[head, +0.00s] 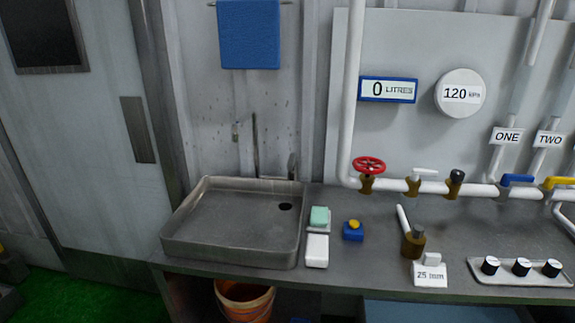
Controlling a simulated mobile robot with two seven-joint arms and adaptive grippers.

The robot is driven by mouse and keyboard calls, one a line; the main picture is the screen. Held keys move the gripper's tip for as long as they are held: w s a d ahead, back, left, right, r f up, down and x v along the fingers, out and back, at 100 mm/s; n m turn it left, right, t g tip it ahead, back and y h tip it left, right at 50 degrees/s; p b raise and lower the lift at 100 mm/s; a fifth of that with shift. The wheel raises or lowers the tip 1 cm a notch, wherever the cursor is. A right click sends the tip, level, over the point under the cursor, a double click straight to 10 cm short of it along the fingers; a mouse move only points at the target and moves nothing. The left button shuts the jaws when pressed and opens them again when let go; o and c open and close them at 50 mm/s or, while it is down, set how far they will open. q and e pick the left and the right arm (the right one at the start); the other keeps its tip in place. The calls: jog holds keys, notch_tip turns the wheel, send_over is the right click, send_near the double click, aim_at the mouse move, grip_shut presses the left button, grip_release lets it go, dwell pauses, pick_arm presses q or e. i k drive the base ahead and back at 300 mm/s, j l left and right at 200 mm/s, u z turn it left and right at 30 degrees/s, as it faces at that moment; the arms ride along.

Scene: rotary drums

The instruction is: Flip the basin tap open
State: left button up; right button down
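The grey metal basin (228,219) sits on the left part of the counter, with a dark drain hole near its right back corner. A thin dark upright pipe (255,148) stands behind the basin against the wall, with a small fitting (237,133) to its left. A short grey upright piece (292,166) stands at the basin's right back corner. These parts are dull against the grey wall, and I cannot tell which one is the tap's handle or how it is set. No water shows in the basin. Neither of my grippers is in view.
On the counter (340,270) right of the basin are a green sponge (319,215), a white block (317,251) and a blue box with a yellow button (353,231). A white pipe with a red handwheel (369,165) runs behind. An orange bucket (245,301) stands below.

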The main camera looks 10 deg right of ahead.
aim_at(292, 157)
jog(key=i+j+z, duration=0.15)
jog(key=j+z, duration=0.2)
jog(key=j, duration=0.25)
jog(key=i+j+z, duration=0.1)
jog(key=j+z, duration=0.25)
jog(key=j, duration=0.25)
jog(key=j+z, duration=0.35)
jog(key=j, duration=0.3)
jog(key=i+j+z, duration=0.1)
jog(key=j+z, duration=0.15)
jog(key=j, duration=0.2)
jog(key=j+z, duration=0.25)
jog(key=j, duration=0.25)
jog(key=i+j+z, duration=0.1)
jog(key=j, duration=0.25)
jog(key=i+j+z, duration=0.15)
jog(key=j, duration=0.15)
jog(key=k+j, duration=0.1)
jog(key=j, duration=0.15)
jog(key=k+j+u, duration=0.1)
jog(key=i+l+z, duration=0.1)
jog(key=l, duration=0.25)
jog(key=i, duration=0.1)
